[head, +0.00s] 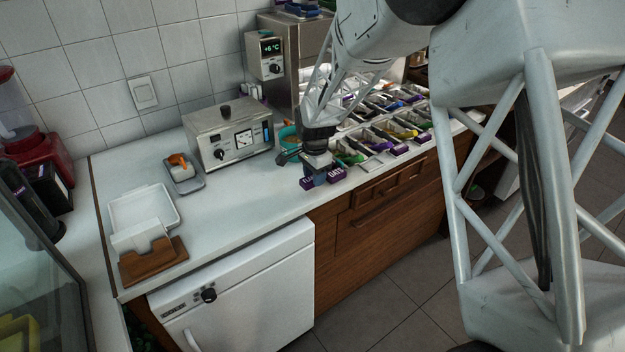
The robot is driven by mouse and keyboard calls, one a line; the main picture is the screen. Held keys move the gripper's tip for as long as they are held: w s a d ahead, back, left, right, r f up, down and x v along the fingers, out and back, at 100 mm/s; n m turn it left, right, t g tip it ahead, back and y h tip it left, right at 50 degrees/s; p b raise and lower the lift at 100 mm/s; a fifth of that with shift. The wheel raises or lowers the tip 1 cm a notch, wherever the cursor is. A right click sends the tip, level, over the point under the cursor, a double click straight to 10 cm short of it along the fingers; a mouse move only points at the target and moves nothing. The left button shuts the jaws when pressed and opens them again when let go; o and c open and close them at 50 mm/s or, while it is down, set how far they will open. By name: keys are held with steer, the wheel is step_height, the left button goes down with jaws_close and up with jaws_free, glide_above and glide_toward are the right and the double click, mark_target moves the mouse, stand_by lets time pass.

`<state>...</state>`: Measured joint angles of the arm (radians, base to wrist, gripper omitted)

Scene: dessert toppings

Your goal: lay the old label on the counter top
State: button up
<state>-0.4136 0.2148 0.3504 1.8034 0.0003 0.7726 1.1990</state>
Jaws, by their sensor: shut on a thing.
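A purple label (336,175) with pale marks shows on both sides of my gripper's fingers. My gripper (319,178) points down and is shut on this label near the front edge of the counter top (235,205). The fingers cover the label's middle. I cannot tell whether the label touches the counter or hangs just above it. Similar purple labels (373,167) stand along the front of the topping bins (385,140), to the right of my gripper.
Left of my gripper the white counter is clear. Further left are a white tray (168,206), a brown holder (165,262) with white pieces and a small grey tray (197,184) with an orange-topped item. A metal appliance (205,138) and a teal bowl (289,137) stand behind.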

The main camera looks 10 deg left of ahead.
steer(key=shift+w+a+f, duration=0.1)
steer(key=shift+w+a, duration=0.15)
steer(key=shift+w, duration=0.35)
steer(key=shift+w+a+f, duration=0.1)
steer(key=shift+w+a, duration=0.1)
steer(key=shift+w, duration=0.35)
steer(key=shift+f, duration=1.7)
steer(key=shift+f, duration=0.1)
steer(key=o, duration=0.9)
step_height(320, 180, up, 12)
steer(key=shift+r, duration=0.1)
